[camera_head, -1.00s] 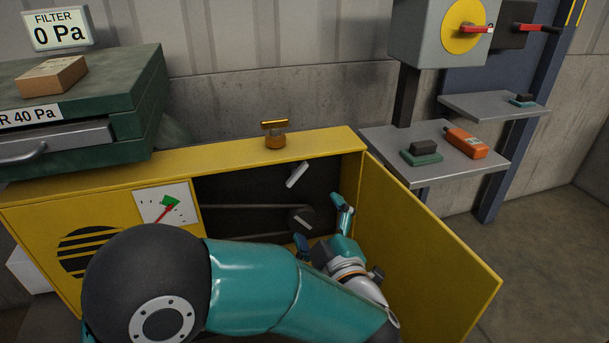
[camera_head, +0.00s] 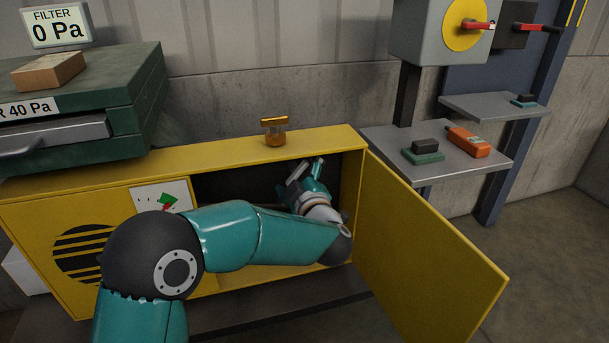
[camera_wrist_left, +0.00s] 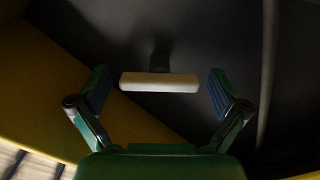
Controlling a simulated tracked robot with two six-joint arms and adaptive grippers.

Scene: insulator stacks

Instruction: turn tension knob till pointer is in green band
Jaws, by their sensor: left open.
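The pale bar-shaped knob (camera_head: 297,171) is on a dark wall inside the open yellow cabinet. In the left wrist view the knob (camera_wrist_left: 160,82) lies crosswise between the open fingers, with a gap at each end. My left gripper (camera_head: 300,179) reaches into the cabinet at the knob and is open. The white gauge (camera_head: 145,196) on the cabinet front shows a green band (camera_head: 168,199) and part of a red pointer (camera_head: 164,209). My arm hides the gauge's lower part, so I cannot tell exactly where the pointer stands. My right gripper is not in view.
The yellow door (camera_head: 425,245) stands open to the right of my forearm. A brass T-handle (camera_head: 275,131) stands on the cabinet top. A grey shelf (camera_head: 385,143) at the right holds an orange device (camera_head: 467,142) and a dark block on a green base (camera_head: 424,152).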

